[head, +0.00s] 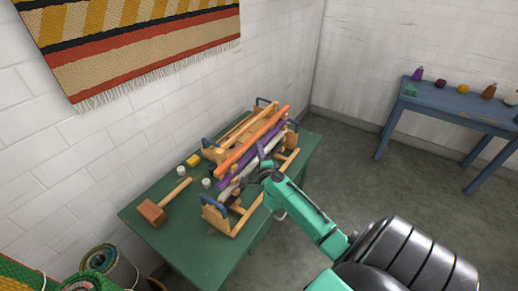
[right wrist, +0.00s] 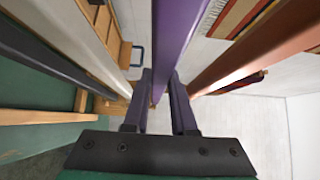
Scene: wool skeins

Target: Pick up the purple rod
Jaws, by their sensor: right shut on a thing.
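The purple rod (head: 236,170) lies lengthwise with other rods at the wooden rack (head: 216,222) on the green table, beside the orange rod. My right gripper (head: 268,171) reaches in from the lower right of the head view, at the rack. In the right wrist view its two fingers (right wrist: 160,88) are shut on the purple rod (right wrist: 176,35), which runs between them. I cannot tell whether the rod is lifted clear of its supports. My left gripper is out of view.
An orange rod (right wrist: 245,52) runs close on one side of the purple rod, and a pale rod (right wrist: 70,35) and a dark rod (right wrist: 45,58) on the other. A wooden mallet (head: 152,211) lies on the green table (head: 190,262). A blue table (head: 450,107) stands at the right.

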